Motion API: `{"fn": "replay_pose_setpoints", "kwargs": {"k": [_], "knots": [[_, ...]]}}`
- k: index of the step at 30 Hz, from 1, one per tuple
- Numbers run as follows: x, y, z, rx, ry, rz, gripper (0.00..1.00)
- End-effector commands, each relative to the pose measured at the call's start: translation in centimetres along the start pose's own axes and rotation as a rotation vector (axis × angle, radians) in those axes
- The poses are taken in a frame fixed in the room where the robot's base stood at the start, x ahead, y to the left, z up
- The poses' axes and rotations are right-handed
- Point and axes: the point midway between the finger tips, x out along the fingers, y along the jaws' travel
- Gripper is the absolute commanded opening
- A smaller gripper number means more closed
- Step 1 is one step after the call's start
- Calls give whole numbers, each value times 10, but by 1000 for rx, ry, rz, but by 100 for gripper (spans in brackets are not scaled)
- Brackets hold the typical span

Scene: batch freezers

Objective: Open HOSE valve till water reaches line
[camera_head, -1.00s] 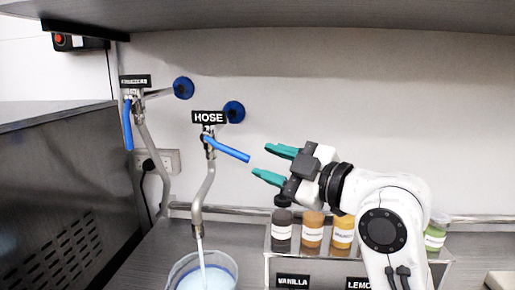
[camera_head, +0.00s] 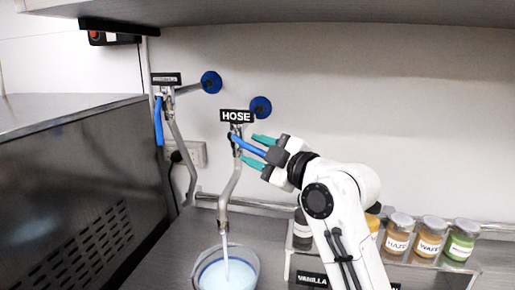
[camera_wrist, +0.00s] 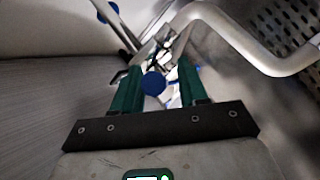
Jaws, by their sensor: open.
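The HOSE valve's blue handle (camera_head: 248,146) sticks out to the right and slightly down below the black HOSE label (camera_head: 237,116). My gripper (camera_head: 255,150) is open, with one teal finger above the handle and one below it. In the wrist view, the handle's round blue end (camera_wrist: 153,83) lies between my fingers (camera_wrist: 157,88), with gaps on both sides. Water (camera_head: 225,245) runs from the grey hose pipe (camera_head: 228,190) into a clear bucket (camera_head: 257,265). The bucket holds pale blue water and shows a blue line near its rim; the exact level against the line is unclear.
A second valve with a blue handle (camera_head: 158,121) hanging down is at the left. A rack of labelled jars (camera_head: 430,236) stands on the right behind my arm. A dark perforated metal unit (camera_head: 70,190) fills the left side.

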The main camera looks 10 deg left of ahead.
Motion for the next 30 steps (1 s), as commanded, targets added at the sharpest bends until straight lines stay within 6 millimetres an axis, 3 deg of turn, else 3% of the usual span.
{"fn": "replay_pose_setpoints", "kwargs": {"k": [8, 21, 30], "knots": [[1, 0, 0, 0, 0, 0, 42], [1, 0, 0, 1, 0, 0, 0], [1, 0, 0, 1, 0, 0, 0]]}}
